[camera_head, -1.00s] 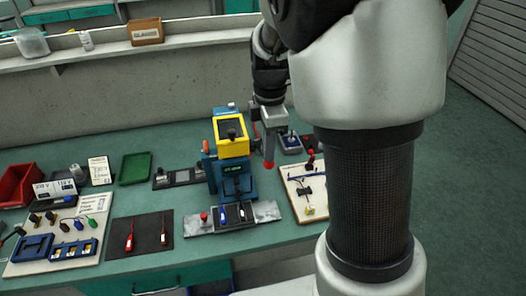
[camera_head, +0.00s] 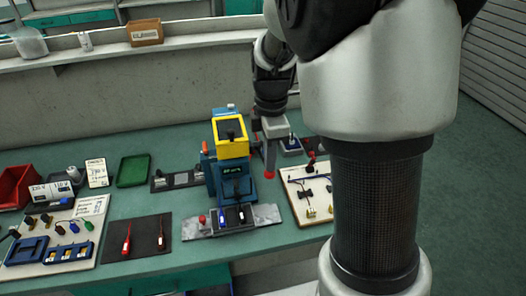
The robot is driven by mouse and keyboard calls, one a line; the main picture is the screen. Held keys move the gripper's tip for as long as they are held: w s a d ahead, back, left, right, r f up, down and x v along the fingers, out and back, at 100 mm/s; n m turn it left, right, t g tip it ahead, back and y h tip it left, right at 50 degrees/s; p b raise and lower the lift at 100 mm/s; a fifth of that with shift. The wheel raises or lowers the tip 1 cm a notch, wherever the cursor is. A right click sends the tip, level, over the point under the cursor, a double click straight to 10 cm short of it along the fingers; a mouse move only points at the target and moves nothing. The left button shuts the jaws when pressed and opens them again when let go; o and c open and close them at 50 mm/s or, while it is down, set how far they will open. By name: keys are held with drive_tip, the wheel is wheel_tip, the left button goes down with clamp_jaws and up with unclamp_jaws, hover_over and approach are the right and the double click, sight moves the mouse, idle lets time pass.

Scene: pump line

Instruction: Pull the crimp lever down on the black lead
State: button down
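The crimp press (camera_head: 229,150), blue with a yellow head and a small green-lit display, stands mid-bench. The crimp lever (camera_head: 269,172) shows as a red tip at its right side, just below my gripper (camera_head: 271,145). My gripper points down beside the press. Its fingers are small and partly merged with the lever, so I cannot tell whether they grip it or only touch it. A black piece (camera_head: 241,213), perhaps the black lead's holder, sits beside a blue one (camera_head: 222,216) in front of the press.
A grey plate (camera_head: 265,214) lies under the press front. A white board (camera_head: 318,205) with leads is to the right. A black mat (camera_head: 145,230) with two red-handled tools, a green tray (camera_head: 133,170) and a red bin (camera_head: 15,186) are to the left.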

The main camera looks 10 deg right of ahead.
sight(270, 178)
drive_tip(key=shift+s+f+b, duration=0.25)
drive_tip(key=shift+f+b, duration=0.6)
drive_tip(key=shift+f, duration=0.2)
drive_tip(key=shift+s+f+b, duration=0.1)
drive_tip(key=shift+f+b, duration=0.7)
drive_tip(key=shift+f, duration=0.05)
drive_tip(key=shift+f+b, duration=0.85)
drive_tip(key=shift+f, duration=0.2)
drive_tip(key=shift+f+b, duration=0.55)
drive_tip(key=shift+f, duration=0.15)
wheel_tip(270, 178, up, 12)
drive_tip(key=w+p, duration=0.2)
drive_tip(key=p, duration=0.7)
drive_tip(key=shift+r, duration=0.2)
